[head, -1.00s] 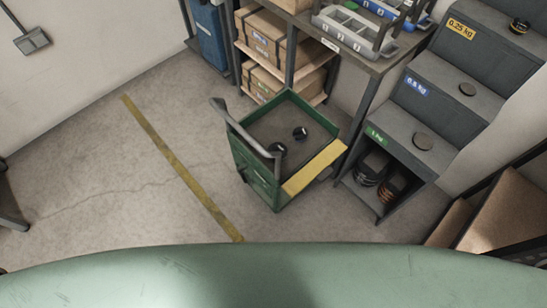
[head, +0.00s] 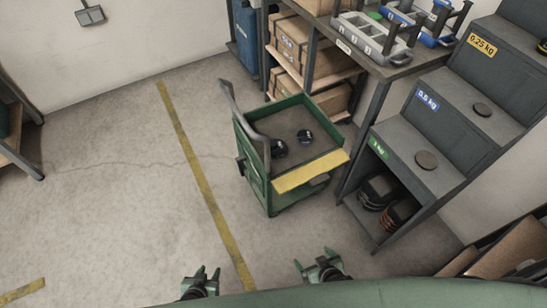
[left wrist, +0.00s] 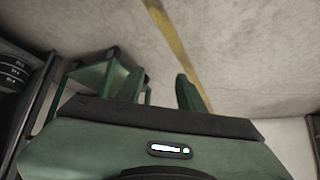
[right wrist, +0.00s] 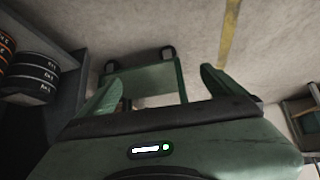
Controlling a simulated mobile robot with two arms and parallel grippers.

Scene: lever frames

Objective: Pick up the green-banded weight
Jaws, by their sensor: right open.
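Two dark round weights, one (head: 279,148) near the handle and one (head: 304,136) further right, lie in the tray of a green cart (head: 256,172). I cannot tell their band colours, so I cannot tell which weight is green-banded. My left gripper (head: 208,270) and right gripper (head: 312,258) are at the bottom of the head view, short of the cart. Both are open and empty. In the right wrist view the fingers (right wrist: 160,88) stand wide apart; the left wrist view shows its fingers (left wrist: 160,90) apart too.
A stepped rack (head: 440,120) stands right of the cart, with a green-labelled 1 kg step (head: 378,147) and larger weights (head: 378,190) below it. A workbench with bins (head: 372,38) and boxes is behind. The floor left of the cart is clear, with a yellow line (head: 190,155).

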